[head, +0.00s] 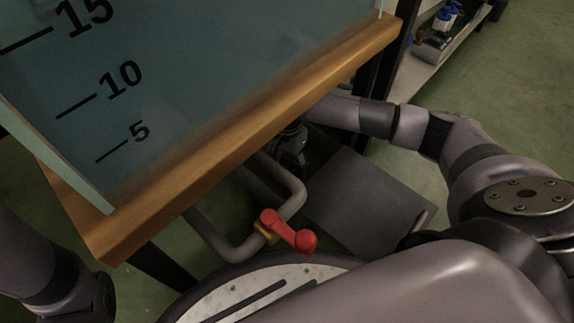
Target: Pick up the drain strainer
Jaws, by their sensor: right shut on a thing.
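My right arm reaches in from the right and passes under the table edge. My right gripper (295,155) is small and dark, partly hidden by the wooden edge above it. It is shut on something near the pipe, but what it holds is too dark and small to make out. I cannot pick out the drain strainer in this view. My left arm shows at the lower left, and its gripper is outside the picture.
A clear tank (190,90) with marks 5, 10 and 15 stands on a wooden tabletop (240,140). Below it, a grey bent pipe (288,185) carries a red valve handle (288,231). A dark grey panel (360,205) lies right of the pipe. A shelf (425,65) stands at the upper right.

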